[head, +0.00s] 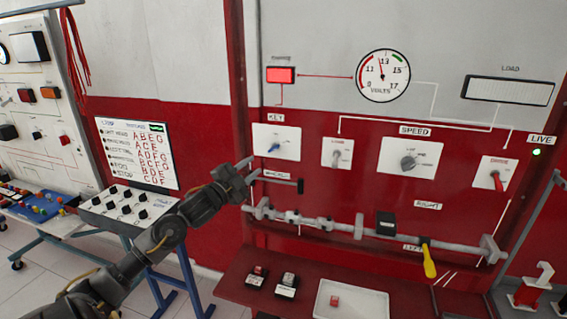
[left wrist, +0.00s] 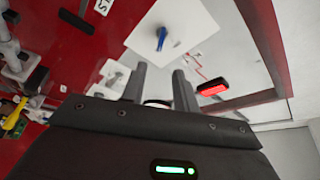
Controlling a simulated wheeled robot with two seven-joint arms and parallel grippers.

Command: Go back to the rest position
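My left gripper (head: 247,169) is in front of the left edge of the red and grey engine panel (head: 320,195), just left of the key plate. In the left wrist view its two fingers (left wrist: 160,82) stand apart with nothing between them. The blue key (head: 274,147) sits on its white plate and also shows in the left wrist view (left wrist: 162,38), beyond the fingers and apart from them. My right gripper shows in neither view.
A horizontal bar (head: 340,228) with clamps and a yellow-handled lever (head: 428,262) crosses the panel. Below is a red shelf with a white tray (head: 372,303). A lettered board (head: 137,152) and switch box (head: 128,207) stand left. A red lamp (head: 281,75) is lit.

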